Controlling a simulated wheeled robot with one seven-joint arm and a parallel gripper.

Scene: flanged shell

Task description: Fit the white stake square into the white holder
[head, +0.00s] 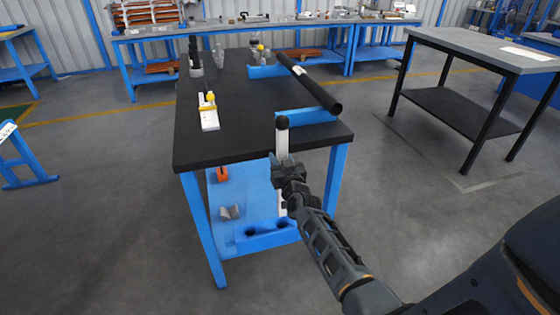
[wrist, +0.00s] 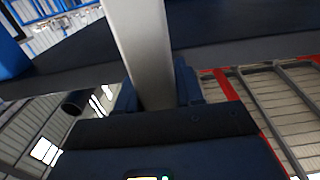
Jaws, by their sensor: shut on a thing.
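The white stake (head: 282,145) is a long, flat-sided bar with a dark round knob on top. It stands close to upright in front of the black table's near edge. My gripper (head: 284,172) is shut on it around its middle, and its lower end shows below the gripper. In the wrist view the stake (wrist: 142,50) runs up from between the dark jaws (wrist: 155,108). I cannot pick out the white holder for certain; a white piece with a yellow part (head: 209,118) lies on the table's left half, apart from the stake.
The black table (head: 235,140) carries a long black tube (head: 310,82) on blue supports along its right side. Bottles stand at its back. The tabletop's front middle is clear.

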